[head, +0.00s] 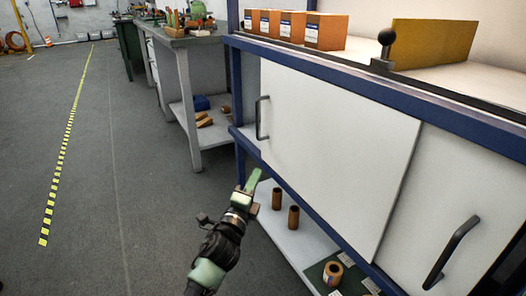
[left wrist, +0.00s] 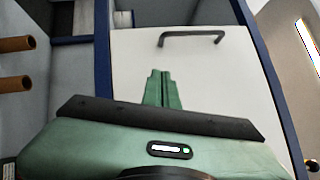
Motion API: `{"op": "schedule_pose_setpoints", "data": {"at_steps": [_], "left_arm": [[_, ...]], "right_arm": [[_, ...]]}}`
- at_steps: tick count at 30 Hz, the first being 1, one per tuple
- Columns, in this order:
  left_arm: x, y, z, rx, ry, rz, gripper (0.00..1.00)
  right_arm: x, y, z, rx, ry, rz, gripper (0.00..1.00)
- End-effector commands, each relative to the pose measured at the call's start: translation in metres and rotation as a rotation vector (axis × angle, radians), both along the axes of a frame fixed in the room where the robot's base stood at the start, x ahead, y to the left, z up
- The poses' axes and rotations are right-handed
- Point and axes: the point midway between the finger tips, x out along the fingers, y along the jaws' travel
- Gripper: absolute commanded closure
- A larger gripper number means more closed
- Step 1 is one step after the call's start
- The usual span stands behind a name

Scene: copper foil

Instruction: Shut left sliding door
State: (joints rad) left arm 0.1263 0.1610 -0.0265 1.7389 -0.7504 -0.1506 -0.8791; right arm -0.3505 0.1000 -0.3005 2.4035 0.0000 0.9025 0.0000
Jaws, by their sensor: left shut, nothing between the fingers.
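The left sliding door (head: 325,140) is a white panel in a blue-framed cabinet, with a dark bar handle (head: 262,118) near its left edge. It overlaps the front of the right white door (head: 455,195). A narrow pale strip shows between the door's left edge and the blue corner post. My left gripper (head: 252,180) is shut and empty, below the handle near the door's lower left corner. In the left wrist view its green fingers (left wrist: 163,88) are together in front of the white panel (left wrist: 205,80), with the handle (left wrist: 191,36) beyond them. My right gripper is not in view.
The right door has its own dark handle (head: 452,252). Orange-brown cylinders (head: 293,216) stand on the low shelf under the doors. Boxes (head: 325,31) and a brown board (head: 432,43) stand on the cabinet top. A workbench (head: 185,65) stands behind; floor at left is clear.

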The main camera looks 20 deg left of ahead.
Motion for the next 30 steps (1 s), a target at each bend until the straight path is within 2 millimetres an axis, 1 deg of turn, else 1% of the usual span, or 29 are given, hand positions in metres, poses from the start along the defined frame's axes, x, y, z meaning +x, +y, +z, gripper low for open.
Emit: {"op": "schedule_pose_setpoints", "data": {"at_steps": [5,7,12,14,15,18,21,24,30], "left_arm": [[0.031,0.002,0.005,-0.001,-0.001,0.0,1.0],[0.046,0.004,0.009,-0.001,-0.002,0.0,1.0],[0.082,0.006,0.014,-0.003,0.001,0.001,1.0],[0.093,0.007,0.016,-0.004,0.001,0.0,1.0],[0.097,0.013,0.018,-0.001,0.002,0.002,1.0],[0.105,0.025,0.023,0.0,0.002,0.003,1.0],[0.112,0.031,0.025,-0.002,0.002,0.0,1.0],[0.114,0.034,0.026,-0.003,0.004,-0.001,1.0],[0.116,0.036,0.028,-0.005,0.003,-0.001,1.0]], "right_arm": [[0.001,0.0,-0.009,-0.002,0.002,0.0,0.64],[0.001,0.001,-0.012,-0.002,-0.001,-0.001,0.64],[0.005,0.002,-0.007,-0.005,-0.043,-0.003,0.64],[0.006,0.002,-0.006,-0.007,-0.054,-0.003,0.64],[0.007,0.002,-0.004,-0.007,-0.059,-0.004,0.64],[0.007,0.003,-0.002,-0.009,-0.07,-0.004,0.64],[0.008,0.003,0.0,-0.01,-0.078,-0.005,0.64],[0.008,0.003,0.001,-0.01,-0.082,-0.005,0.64],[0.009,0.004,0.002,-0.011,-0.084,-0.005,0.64]]}}
